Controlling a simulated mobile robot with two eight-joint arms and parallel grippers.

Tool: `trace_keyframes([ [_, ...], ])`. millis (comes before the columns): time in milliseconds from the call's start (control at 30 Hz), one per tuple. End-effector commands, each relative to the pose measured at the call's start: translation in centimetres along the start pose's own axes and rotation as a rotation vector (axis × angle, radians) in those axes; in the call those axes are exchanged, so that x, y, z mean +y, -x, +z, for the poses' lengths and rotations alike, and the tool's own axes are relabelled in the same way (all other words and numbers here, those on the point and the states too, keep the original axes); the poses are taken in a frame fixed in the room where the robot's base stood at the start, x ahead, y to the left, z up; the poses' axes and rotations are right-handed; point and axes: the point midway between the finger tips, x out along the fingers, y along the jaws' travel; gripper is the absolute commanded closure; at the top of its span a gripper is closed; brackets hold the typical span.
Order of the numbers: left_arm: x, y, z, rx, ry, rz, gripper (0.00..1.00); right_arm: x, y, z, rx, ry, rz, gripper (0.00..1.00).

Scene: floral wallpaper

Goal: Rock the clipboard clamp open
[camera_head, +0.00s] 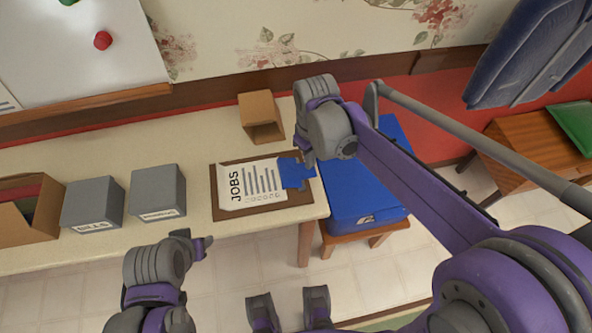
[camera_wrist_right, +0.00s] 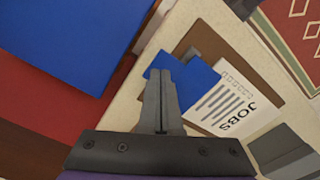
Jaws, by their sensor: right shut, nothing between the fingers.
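The clipboard (camera_head: 222,206) is brown, with a white "JOBS" sheet, and lies flat near the table's right end. Its blue clamp (camera_head: 297,174) is on the right side of the board. My right gripper (camera_head: 306,158) is at the clamp's upper edge in the head view. In the right wrist view, its shut, empty fingers (camera_wrist_right: 160,78) overlap the blue clamp (camera_wrist_right: 196,82); I cannot tell whether they touch it. The clipboard's brown board (camera_wrist_right: 208,42) shows beyond. My left gripper (camera_head: 202,245) is off the table's front edge; its jaw opening is unclear.
Two grey boxes (camera_head: 93,200) (camera_head: 158,191) and an open brown box (camera_head: 28,215) stand on the table left of the clipboard. A small tan box (camera_head: 261,117) stands behind it. A blue case (camera_head: 362,200) rests on a stool at the table's right end.

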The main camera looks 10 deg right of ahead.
Motion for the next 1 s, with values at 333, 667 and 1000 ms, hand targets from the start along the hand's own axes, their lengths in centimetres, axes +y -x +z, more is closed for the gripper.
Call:
trace_keyframes([
  [333,0.0,2.1,-1.4,0.009,0.000,0.000,0.50,0.0,3.2,-0.1,0.001,0.000,0.000,1.00],
  [667,0.0,3.7,-2.7,0.017,0.000,0.000,0.50,0.0,5.7,-0.1,0.001,0.000,0.000,1.00],
  [1000,0.0,3.7,-2.7,0.017,0.000,0.000,0.50,0.0,5.7,0.0,0.000,0.000,0.000,1.00],
])
